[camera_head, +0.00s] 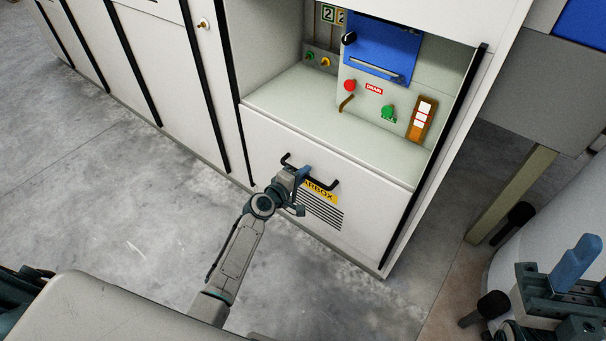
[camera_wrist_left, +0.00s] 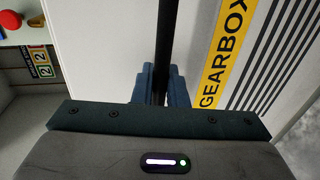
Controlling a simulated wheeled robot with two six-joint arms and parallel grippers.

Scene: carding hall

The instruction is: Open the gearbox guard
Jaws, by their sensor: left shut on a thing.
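The gearbox guard (camera_head: 262,150) is the white lower panel of the machine, with a yellow GEARBOX label (camera_head: 322,193), dark vent slots and a black bar handle (camera_head: 327,186). It appears closed, flush with the machine front. My left gripper (camera_head: 301,174) is at the middle of the handle and partly hides it and the label. In the left wrist view the blue fingers (camera_wrist_left: 160,85) are on both sides of the black handle bar (camera_wrist_left: 165,40), shut on it. My right gripper (camera_head: 575,270) is at the lower right, away from the guard; its finger gap is not clear.
Above the guard is a recess with a pale ledge (camera_head: 290,100), a red button (camera_head: 349,85), a green knob (camera_head: 388,112) and a blue flap (camera_head: 383,50). A table-like leg (camera_head: 510,192) stands at right. The concrete floor (camera_head: 110,215) in front is clear.

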